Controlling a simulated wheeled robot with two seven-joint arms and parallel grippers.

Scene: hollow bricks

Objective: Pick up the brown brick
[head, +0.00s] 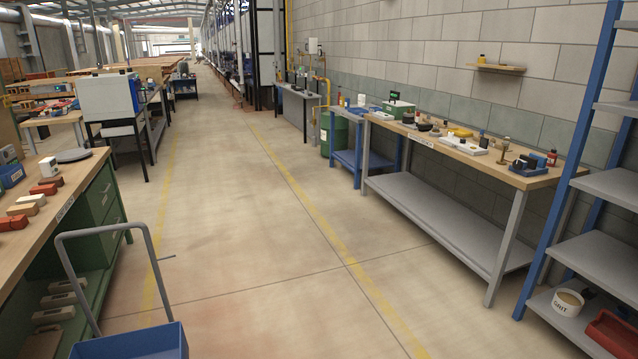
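Several small bricks lie on the wooden top of the green workbench at the left edge. One is a reddish-brown brick (44,188), with a tan brick (29,201) and another tan brick (22,210) nearer. An orange-red brick (12,223) lies nearest, cut by the picture edge. Several beige-brown hollow bricks (62,285) sit in a row on the bench's lower shelf. I cannot tell for sure which one is the brown brick. Neither of my grippers is in view.
A blue cart (135,343) with a grey handle stands beside the green workbench (92,215), partly in front of its lower shelf. The concrete floor (260,220) in the middle is clear. A long workbench (440,150) and a blue-framed shelf rack (565,170) stand at the right.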

